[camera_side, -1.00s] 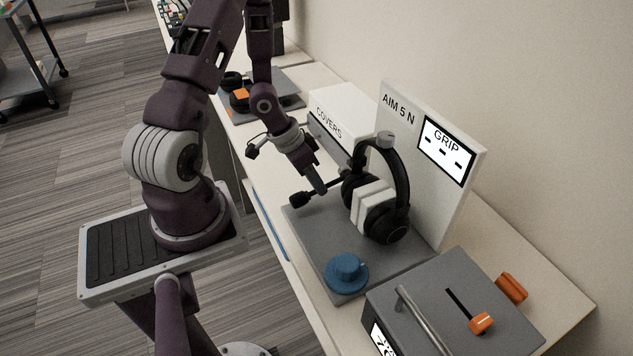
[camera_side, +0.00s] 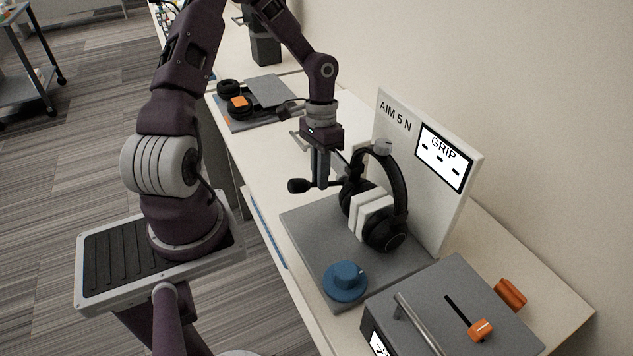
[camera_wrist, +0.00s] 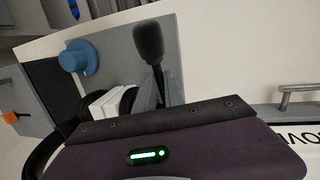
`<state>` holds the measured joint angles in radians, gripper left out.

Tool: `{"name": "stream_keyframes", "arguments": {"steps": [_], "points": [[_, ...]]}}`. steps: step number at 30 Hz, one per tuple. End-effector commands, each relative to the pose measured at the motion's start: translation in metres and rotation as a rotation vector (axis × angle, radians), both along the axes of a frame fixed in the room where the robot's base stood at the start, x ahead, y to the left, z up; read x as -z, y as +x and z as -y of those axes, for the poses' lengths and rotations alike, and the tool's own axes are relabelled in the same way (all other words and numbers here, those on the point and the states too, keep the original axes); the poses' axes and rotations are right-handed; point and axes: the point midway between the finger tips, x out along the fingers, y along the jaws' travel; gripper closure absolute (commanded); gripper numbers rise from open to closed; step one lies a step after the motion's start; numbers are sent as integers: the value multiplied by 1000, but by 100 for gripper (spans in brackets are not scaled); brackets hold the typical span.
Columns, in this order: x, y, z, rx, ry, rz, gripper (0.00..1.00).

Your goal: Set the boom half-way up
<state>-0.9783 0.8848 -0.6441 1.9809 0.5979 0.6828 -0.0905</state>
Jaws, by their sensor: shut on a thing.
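The black headset (camera_side: 399,190) stands on a grey base plate (camera_side: 310,232), in front of an upright white board. Its mic boom juts left from the far ear cup and ends in a black foam tip (camera_side: 298,186). My gripper (camera_side: 321,184) points down and is shut on the boom between the tip and the ear cup. In the side view the boom looks near level. In the wrist view the foam tip (camera_wrist: 149,42) shows beyond my fingers (camera_wrist: 159,95), and the headset is mostly hidden by my gripper body.
A blue knob (camera_side: 345,280) sits at the front of the plate. A grey box (camera_side: 440,300) with an orange slider (camera_side: 480,329) stands in front. The board (camera_side: 455,205) reads AIM 5 N and GRIP. A grey tray (camera_side: 270,92) with dark pads lies behind.

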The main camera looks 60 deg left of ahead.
Motion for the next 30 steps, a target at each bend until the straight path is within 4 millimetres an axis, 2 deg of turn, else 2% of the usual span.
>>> {"name": "stream_keyframes", "arguments": {"steps": [6, 15, 30], "points": [[-11, 11, 1, 4, 1, -169, 100], [-19, 20, 1, 3, -1, -333, 100], [-22, 24, 1, 3, -1, -407, 100]]}}
